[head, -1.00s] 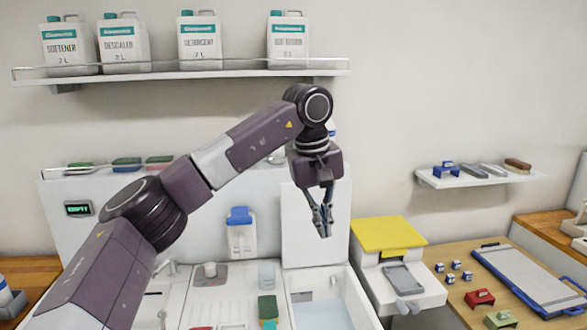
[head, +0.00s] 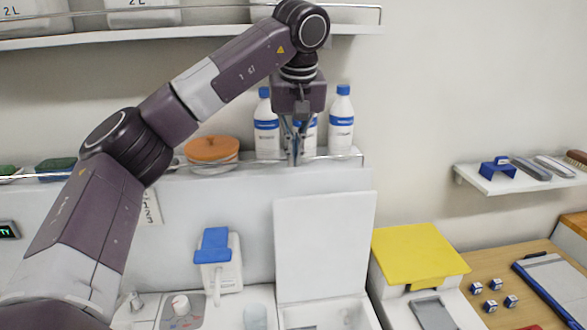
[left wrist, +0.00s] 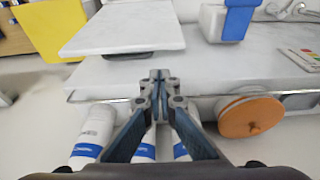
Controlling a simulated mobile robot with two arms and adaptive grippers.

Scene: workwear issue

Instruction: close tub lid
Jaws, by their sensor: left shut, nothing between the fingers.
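The tub lid (head: 325,245) is a white flat panel standing upright behind the tub (head: 330,312), so the tub is open. In the left wrist view the lid (left wrist: 125,28) is a pale slab beyond my fingertips. My left gripper (head: 294,161) is shut and empty, above the lid's top edge and in front of the ledge with bottles. It also shows in the left wrist view (left wrist: 158,76), with its fingertips together and apart from the lid as far as I can tell. My right gripper is not in view.
White-and-blue bottles (head: 341,120) and a pot with an orange lid (head: 211,149) stand on the railed ledge (head: 350,157) near my gripper. A blue-topped dispenser (head: 218,262) is left of the lid. A yellow-lidded bin (head: 418,255) is at its right.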

